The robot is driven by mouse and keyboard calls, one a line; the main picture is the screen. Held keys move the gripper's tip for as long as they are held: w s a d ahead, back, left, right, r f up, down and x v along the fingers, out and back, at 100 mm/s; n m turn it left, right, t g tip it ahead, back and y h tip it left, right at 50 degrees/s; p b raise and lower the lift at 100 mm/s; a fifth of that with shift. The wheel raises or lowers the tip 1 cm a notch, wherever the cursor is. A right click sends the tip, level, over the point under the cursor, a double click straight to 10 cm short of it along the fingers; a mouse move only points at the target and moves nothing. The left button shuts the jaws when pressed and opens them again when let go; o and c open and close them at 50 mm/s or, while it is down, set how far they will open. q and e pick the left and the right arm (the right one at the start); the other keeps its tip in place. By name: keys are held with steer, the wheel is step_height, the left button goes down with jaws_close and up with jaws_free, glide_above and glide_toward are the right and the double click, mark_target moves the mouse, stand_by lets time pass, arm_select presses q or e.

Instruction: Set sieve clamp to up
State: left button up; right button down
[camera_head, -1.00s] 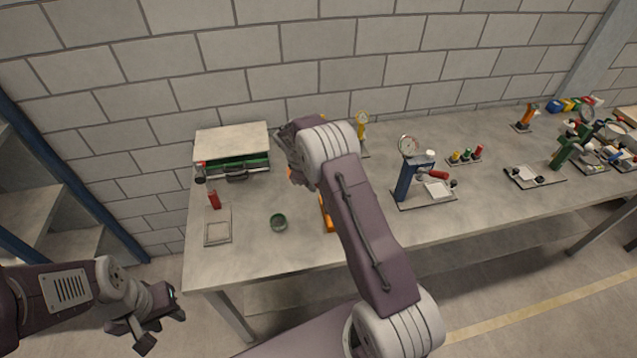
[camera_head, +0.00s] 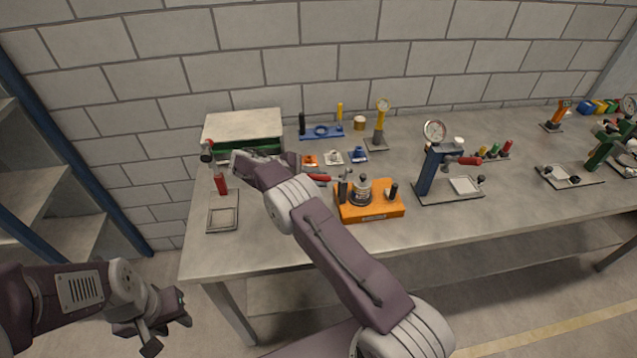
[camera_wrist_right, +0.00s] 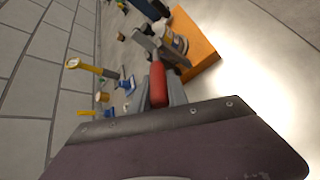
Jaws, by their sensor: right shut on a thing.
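The sieve clamp's red handle (camera_head: 318,177) sticks out to the left, roughly level, from the clamp's metal part (camera_head: 345,176). The clamp stands on the left end of an orange base (camera_head: 370,213) that carries a round sieve stack (camera_head: 360,190). In the right wrist view the red handle (camera_wrist_right: 158,88) lies between the fingers of my right gripper (camera_wrist_right: 160,98), which is shut on it. In the head view my right forearm mostly hides that gripper. My left gripper (camera_head: 168,328) is open and empty, off the table's front left corner.
A blue press with gauge (camera_head: 430,170) stands right of the orange base. Behind are a yellow gauge stand (camera_head: 380,125), small coloured parts (camera_head: 333,157) and a blue rack (camera_head: 320,131). A box (camera_head: 243,128) and square tray (camera_head: 222,217) are at left. The front of the table is clear.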

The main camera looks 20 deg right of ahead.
steer(key=shift+f, duration=0.25)
stand_by(0.3)
steer(key=c, duration=1.3)
jaws_free()
